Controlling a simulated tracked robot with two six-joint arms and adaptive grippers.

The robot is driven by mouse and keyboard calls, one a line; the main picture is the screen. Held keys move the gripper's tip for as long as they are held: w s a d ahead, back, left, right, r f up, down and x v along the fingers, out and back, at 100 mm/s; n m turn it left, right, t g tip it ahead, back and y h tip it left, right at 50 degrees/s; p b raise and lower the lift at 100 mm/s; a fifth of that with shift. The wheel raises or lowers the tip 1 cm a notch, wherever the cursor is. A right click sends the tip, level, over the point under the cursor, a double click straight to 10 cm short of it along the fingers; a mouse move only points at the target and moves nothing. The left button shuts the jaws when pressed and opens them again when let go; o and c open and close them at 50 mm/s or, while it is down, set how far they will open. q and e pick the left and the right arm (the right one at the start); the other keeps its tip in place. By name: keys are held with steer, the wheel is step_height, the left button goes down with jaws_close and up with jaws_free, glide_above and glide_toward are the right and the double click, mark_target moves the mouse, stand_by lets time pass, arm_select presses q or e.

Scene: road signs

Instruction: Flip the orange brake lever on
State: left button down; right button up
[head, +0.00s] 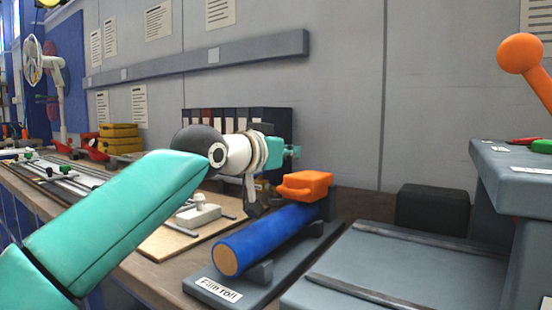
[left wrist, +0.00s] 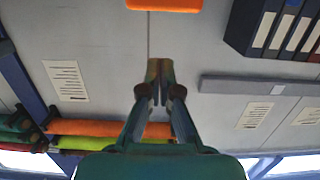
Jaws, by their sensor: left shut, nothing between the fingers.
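An orange lever with a round ball knob (head: 521,53) stands at the far right of the head view, leaning, its shaft running down past the right edge behind a grey box (head: 515,175). My right gripper is in neither view.
A blue roll (head: 265,238) lies on a grey stand labelled "Film roll", with an orange block (head: 305,185) at its far end. A black box (head: 433,208) stands behind a grey flat surface (head: 410,260). Binders (head: 270,118) stand at the wall.

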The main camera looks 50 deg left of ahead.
arm_select(q)
step_height(320, 180, up, 4)
steer(key=p, duration=0.4)
steer(key=s+d+f+b, duration=0.2)
steer(key=s+f, duration=0.3)
steer(key=s, duration=0.4)
steer(key=shift+b, duration=0.3)
steer(key=shift+s, duration=0.1)
